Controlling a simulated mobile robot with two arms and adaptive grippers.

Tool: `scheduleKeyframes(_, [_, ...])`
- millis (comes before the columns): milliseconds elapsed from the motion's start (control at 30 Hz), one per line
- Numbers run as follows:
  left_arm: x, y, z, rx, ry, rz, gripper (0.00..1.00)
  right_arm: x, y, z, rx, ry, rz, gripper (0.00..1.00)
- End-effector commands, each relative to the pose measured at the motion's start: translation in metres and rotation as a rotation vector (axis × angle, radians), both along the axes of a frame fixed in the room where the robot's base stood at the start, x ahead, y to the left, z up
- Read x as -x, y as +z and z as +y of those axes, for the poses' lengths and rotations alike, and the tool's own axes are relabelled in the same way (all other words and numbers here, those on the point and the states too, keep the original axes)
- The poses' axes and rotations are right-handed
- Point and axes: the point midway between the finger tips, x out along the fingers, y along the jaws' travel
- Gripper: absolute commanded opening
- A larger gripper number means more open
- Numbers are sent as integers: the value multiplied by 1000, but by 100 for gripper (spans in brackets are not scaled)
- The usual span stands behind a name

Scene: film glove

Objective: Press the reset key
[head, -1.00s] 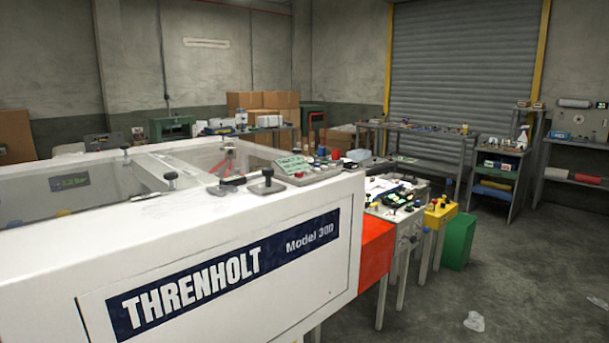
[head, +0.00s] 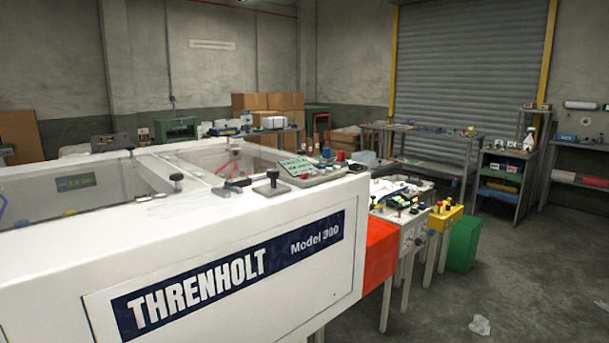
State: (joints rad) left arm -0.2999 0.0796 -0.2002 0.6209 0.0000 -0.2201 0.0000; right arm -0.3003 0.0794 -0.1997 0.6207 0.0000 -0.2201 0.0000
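The white THRENHOLT Model 300 machine (head: 200,235) fills the left and lower part of the head view. On its top right corner is a control panel (head: 308,172) with a green display (head: 297,166) and several red and dark buttons. The keys are too small to read, so I cannot tell which one is the reset key. A second small dark display (head: 76,183) shows behind the clear cover at the left. Neither of my grippers is in view.
A red-orange block (head: 379,254) sits at the machine's right end. Beyond it are a small bench with a yellow box (head: 446,216) and a green bin (head: 463,244). Crumpled litter (head: 480,325) lies on the floor. The floor at the right is otherwise open.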

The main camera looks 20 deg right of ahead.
Motion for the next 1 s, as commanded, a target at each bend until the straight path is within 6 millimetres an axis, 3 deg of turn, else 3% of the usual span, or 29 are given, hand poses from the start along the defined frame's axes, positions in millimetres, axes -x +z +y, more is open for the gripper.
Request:
scheduleKeyframes(33, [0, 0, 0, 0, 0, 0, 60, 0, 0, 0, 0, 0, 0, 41])
scheduleKeyframes(367, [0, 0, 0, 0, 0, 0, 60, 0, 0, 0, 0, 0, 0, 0])
scheduleKeyframes(1000, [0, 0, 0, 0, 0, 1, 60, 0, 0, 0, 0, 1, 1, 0])
